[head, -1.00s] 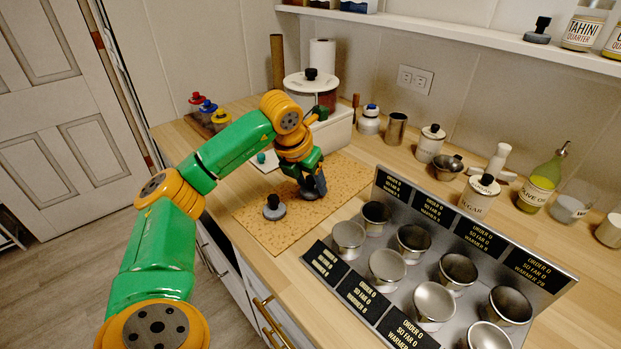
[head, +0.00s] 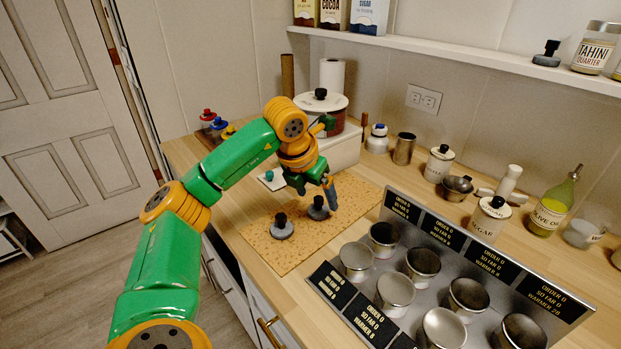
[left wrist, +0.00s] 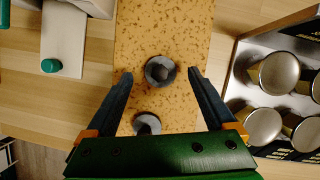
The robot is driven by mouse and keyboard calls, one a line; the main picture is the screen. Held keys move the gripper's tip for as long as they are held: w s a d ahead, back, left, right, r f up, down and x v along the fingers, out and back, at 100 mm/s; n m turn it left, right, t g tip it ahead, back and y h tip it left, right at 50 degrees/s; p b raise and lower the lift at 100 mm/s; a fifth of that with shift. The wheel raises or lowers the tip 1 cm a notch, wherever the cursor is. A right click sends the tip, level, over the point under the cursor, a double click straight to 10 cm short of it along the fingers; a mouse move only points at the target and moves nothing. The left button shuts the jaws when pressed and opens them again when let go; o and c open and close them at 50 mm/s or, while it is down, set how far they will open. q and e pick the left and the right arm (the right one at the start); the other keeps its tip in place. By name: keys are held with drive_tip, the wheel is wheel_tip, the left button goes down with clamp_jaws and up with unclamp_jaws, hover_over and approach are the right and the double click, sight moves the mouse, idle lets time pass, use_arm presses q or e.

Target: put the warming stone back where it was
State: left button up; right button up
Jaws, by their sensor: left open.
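Two grey round stones with black knobs stand on the speckled cork mat (head: 262,243). One stone (head: 281,227) is nearer the mat's left edge; the other stone (head: 318,208) is just beside it, to the right and farther back. My left gripper (head: 329,194) is open and empty, pointing down just above the farther stone. In the left wrist view this stone (left wrist: 160,71) shows between the spread fingertips (left wrist: 162,76), with space on both sides. The nearer stone (left wrist: 147,124) shows lower, partly hidden by my gripper body. My right gripper is not in view.
A rack of metal cups (head: 395,290) with black labels stands right of the mat. A white box (head: 338,152) stands behind it, near a small teal-knobbed item (head: 269,175). A similar black-knobbed piece (head: 546,53) sits on the wall shelf (head: 460,58). Jars line the wall.

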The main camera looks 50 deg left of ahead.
use_arm(q)
drive_tip(key=p+v, duration=0.1)
drive_tip(key=v, duration=0.8)
